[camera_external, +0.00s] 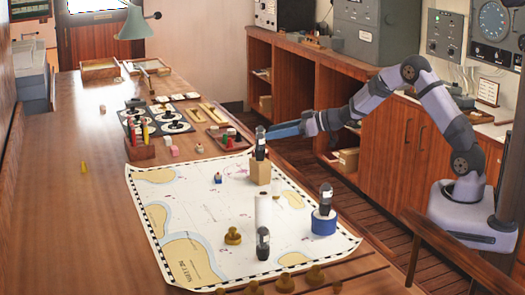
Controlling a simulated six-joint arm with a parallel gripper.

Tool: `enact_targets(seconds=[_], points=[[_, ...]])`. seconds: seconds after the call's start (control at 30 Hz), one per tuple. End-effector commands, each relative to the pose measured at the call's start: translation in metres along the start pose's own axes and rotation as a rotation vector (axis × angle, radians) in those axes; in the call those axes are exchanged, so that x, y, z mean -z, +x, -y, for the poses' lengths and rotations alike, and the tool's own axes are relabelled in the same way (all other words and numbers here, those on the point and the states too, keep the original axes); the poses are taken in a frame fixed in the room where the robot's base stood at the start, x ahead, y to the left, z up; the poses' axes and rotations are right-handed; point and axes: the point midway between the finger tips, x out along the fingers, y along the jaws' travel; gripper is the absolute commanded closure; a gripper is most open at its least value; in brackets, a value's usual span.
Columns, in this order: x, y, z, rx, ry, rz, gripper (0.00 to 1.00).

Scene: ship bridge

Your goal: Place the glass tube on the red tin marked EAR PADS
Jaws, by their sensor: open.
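My gripper (274,132), with blue fingers, is open and points left above the far right part of the chart. Its tips are close to a dark-topped tube (260,142) standing upright on a wooden block (258,173); I cannot tell whether they touch. A similar dark tube (326,196) stands upright on a round blue tin (323,226). I cannot tell which is the glass tube. I cannot make out a red tin marked EAR PADS.
A white cylinder (262,208) and a brass piece (233,236) stand mid-chart (205,225). Several brass pieces (284,283) line the front edge. The table's left side is mostly clear.

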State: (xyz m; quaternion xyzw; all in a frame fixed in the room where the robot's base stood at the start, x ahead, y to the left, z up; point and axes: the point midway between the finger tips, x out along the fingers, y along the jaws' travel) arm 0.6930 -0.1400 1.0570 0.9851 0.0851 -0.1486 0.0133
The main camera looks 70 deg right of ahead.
Motion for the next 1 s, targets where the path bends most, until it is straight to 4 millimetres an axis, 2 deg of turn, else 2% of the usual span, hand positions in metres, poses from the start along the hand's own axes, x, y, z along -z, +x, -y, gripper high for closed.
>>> enact_targets(seconds=[0.1,0.23,0.73,0.87,0.97,1.0], points=[[0.000,-0.014,-0.001,-0.001,0.000,-0.002,0.57],[0.000,-0.022,-0.001,0.000,0.000,-0.001,0.57],[-0.004,-0.030,0.003,-0.049,-0.002,0.044,0.57],[-0.019,-0.043,0.010,-0.137,0.001,0.149,0.57],[-0.044,-0.067,0.024,-0.214,0.012,0.284,0.57],[-0.057,-0.080,0.031,-0.241,0.019,0.351,0.57]])
